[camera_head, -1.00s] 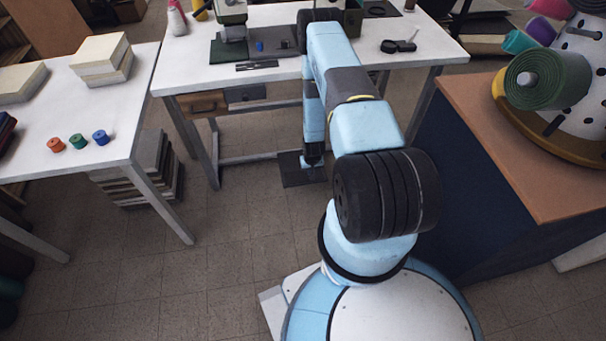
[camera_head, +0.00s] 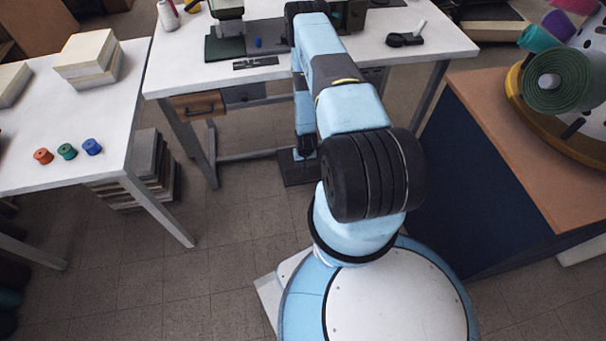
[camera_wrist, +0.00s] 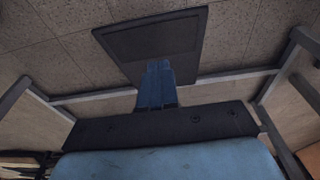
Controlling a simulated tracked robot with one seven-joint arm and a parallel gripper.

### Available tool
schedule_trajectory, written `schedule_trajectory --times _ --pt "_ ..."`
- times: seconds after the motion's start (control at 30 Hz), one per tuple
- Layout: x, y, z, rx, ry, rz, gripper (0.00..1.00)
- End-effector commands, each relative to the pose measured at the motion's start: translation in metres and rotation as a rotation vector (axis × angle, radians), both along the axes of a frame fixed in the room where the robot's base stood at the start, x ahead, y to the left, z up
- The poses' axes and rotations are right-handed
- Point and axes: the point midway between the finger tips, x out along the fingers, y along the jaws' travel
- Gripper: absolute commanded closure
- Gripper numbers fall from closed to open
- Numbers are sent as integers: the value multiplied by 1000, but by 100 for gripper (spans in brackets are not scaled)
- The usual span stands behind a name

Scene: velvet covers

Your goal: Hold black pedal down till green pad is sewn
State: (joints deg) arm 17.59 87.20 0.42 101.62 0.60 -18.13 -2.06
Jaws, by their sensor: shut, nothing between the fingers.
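The black pedal (camera_head: 295,173) is a flat dark plate on the floor under the sewing table. It also shows in the wrist view (camera_wrist: 155,38), with a raised panel on it. My gripper (camera_wrist: 159,62) points down at the pedal, its blue fingers shut together and empty. The fingertips overlap the pedal's panel in the wrist view; I cannot tell whether they touch it or how far it is pressed. In the head view my gripper (camera_head: 304,152) is small and dark above the pedal. The dark green pad (camera_head: 222,50) lies flat on the table below the sewing machine's head (camera_head: 229,28).
The white sewing table (camera_head: 400,58) and its legs stand around my lowered arm, with a drawer (camera_head: 198,105) on the left. A side table (camera_head: 60,110) holds several spools and foam blocks. A wood-topped cabinet (camera_head: 500,130) stands close on the right.

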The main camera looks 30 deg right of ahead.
Motion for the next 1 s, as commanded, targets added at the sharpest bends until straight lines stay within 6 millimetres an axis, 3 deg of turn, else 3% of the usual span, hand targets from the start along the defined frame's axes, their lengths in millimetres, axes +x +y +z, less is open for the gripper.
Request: schedule_trajectory --times 0.17,0.7,1.0 --pt "1 -1 -17 1 2 -2 100" --pt "14 -5 -99 0 0 -1 100" --pt "5 -2 -129 0 0 -1 100"
